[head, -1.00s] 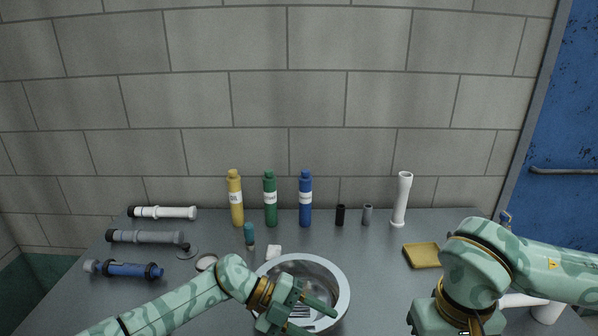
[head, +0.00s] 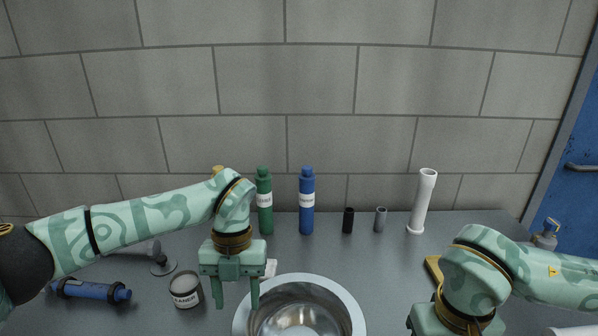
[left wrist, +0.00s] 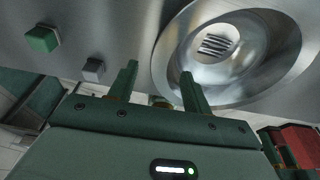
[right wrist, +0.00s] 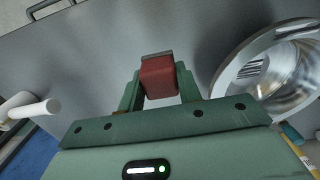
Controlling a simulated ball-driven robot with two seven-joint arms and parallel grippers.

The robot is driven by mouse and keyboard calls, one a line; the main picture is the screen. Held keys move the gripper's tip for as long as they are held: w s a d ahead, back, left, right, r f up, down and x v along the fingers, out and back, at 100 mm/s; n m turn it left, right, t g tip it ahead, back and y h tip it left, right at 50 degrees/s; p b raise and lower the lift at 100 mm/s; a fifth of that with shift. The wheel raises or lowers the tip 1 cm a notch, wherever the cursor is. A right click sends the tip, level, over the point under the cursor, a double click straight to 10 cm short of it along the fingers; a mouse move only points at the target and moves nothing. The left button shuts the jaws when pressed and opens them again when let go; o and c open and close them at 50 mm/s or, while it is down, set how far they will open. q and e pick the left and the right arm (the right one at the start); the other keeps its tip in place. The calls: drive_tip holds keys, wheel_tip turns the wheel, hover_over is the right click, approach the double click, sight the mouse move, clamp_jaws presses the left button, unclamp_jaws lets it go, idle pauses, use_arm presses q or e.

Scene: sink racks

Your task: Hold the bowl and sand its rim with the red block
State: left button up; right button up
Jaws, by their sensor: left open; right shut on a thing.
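The metal bowl (head: 345,300) sits at the front middle of the counter, cut by the lower edge of the head view. It also shows in the left wrist view (left wrist: 275,85) and the right wrist view (right wrist: 232,78). My left gripper (head: 237,303) points down at the bowl's left side, open and empty. Its fingertips appear on either side of the bowl's near rim; I cannot tell their height. My right gripper (right wrist: 160,88) is shut on the red block (right wrist: 160,80), which has a grey end face. The block is apart from the bowl and hidden in the head view.
Green (head: 264,205) and blue (head: 306,205) bottles, small black (head: 348,221) and grey (head: 380,219) cylinders and a white tube (head: 422,203) line the back. A blue pipe piece (head: 92,291) lies left.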

sight(239, 322)
use_arm(q)
drive_tip(key=b+x, duration=0.1)
drive_tip(key=x, duration=0.6)
drive_tip(key=shift+w, duration=0.1)
drive_tip(key=c, duration=0.7)
